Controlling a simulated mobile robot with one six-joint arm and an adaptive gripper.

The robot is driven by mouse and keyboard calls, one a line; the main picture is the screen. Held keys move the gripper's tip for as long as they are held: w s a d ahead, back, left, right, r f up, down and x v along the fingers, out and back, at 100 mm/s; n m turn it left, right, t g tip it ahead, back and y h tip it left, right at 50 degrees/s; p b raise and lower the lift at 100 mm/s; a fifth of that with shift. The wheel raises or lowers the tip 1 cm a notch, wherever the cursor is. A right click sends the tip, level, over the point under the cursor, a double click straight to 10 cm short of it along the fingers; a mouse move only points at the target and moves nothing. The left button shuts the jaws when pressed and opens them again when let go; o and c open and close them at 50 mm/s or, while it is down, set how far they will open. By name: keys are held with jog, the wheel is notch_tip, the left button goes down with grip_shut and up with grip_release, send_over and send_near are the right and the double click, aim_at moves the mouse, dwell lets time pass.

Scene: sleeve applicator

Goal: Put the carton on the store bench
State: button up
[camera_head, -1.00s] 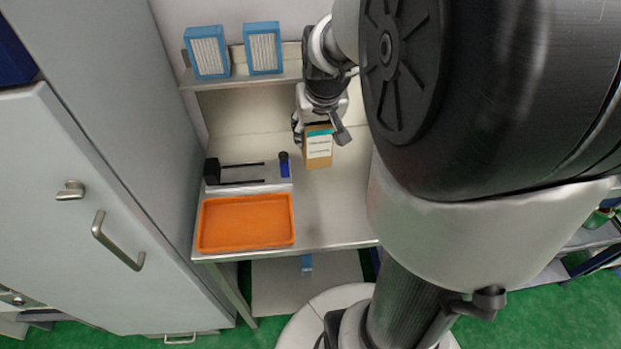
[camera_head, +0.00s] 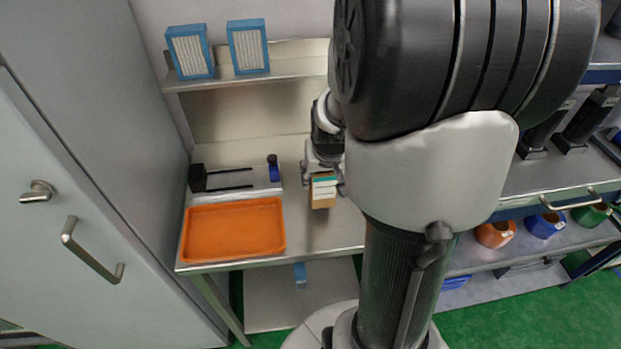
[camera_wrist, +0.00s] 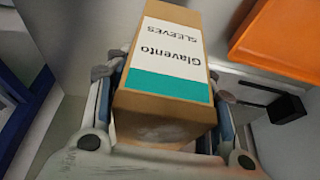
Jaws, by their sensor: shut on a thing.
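The carton (camera_head: 324,198) is a small brown box with a white and teal label. In the wrist view the carton (camera_wrist: 168,70) fills the middle, its label reading "Glavento SLEEVES" upside down. My gripper (camera_head: 323,182) is shut on it, with a finger on each side; it also shows in the wrist view (camera_wrist: 165,115). The carton is over the right part of a steel bench (camera_head: 315,237), right of an orange tray (camera_head: 232,229). I cannot tell whether its underside touches the bench top. My arm hides the bench's right end.
A black two-pronged fixture (camera_head: 222,179) and a blue bottle (camera_head: 273,170) stand behind the tray. Two blue-framed filters (camera_head: 248,47) stand on the upper shelf. A grey cabinet (camera_head: 75,215) is at left.

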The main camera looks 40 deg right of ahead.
aim_at(321, 177)
jog(key=shift+f+b, duration=0.75)
jog(key=shift+f, duration=1.3)
jog(key=shift+f, duration=0.2)
jog(key=o, duration=1.3)
jog(key=shift+o, duration=0.2)
jog(key=shift+r, duration=0.3)
jog(key=p+v, duration=0.4)
jog(key=v, duration=0.7)
jog(key=shift+r, duration=0.35)
jog(key=shift+s+a, duration=0.1)
